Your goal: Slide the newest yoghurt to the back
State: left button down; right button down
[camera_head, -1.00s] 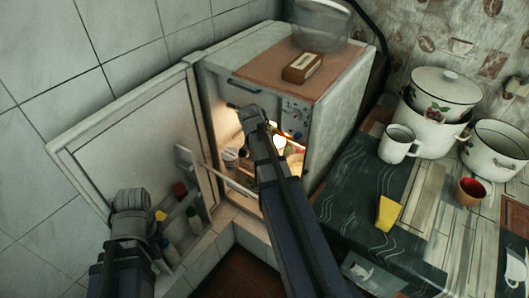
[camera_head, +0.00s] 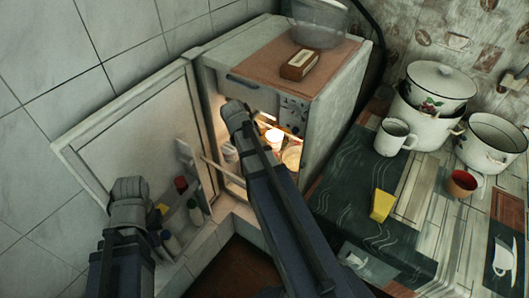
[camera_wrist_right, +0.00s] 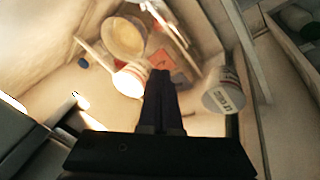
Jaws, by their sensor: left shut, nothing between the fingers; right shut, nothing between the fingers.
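In the right wrist view a white tub with a dark printed label (camera_wrist_right: 224,92) stands right of my right gripper (camera_wrist_right: 160,75). A second, brightly lit tub (camera_wrist_right: 130,78) is just left of the fingertips. The label is too small to read, so I cannot tell which is newest. My right gripper is shut and empty between the tubs, inside the fridge (camera_head: 330,125); in the head view my own arm hides it. My left gripper (camera_head: 130,188) is shut at lower left, in front of the open door; its fingers are hard to make out.
A tan bowl (camera_wrist_right: 124,38) stands deeper in the fridge. The open door (camera_head: 125,150) holds several bottles (camera_head: 195,212). A brown box (camera_head: 299,63) lies on the fridge top. The table at right bears enamel pots (camera_head: 425,125), a white mug (camera_head: 393,138) and a yellow piece (camera_head: 382,205).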

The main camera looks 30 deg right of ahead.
aim_at(274, 141)
jog(key=a+f+n+h+b, duration=0.1)
jog(key=n+b, duration=0.1)
jog(key=n, duration=0.5)
jog(key=a+f+n+t+h+b, duration=0.1)
jog(key=n+b, duration=0.1)
jog(key=n, duration=0.5)
jog(key=a+f+n+h+b, duration=0.1)
jog(key=n, duration=0.6)
jog(key=shift+s+a+n+t+b, duration=0.15)
jog(key=shift+s+n+t+b, duration=0.15)
jog(key=shift+n+b, duration=0.1)
jog(key=w+d+f+n+b, duration=0.1)
jog(key=f+b, duration=0.1)
jog(key=d+f+n+b, duration=0.2)
jog(key=b, duration=0.1)
jog(key=w+d+f+n+b, duration=0.1)
jog(key=d+f+n+b, duration=0.1)
jog(key=f+b, duration=0.1)
jog(key=shift+w+d+h, duration=0.25)
jog(key=shift+w+h, duration=0.1)
jog(key=shift+h, duration=0.05)
jog(key=d, duration=0.1)
jog(key=w+d, duration=0.1)
jog(key=d, duration=0.1)
jog(key=shift+w+r, duration=0.1)
jog(key=shift+w+d, duration=0.15)
jog(key=shift+d, duration=0.4)
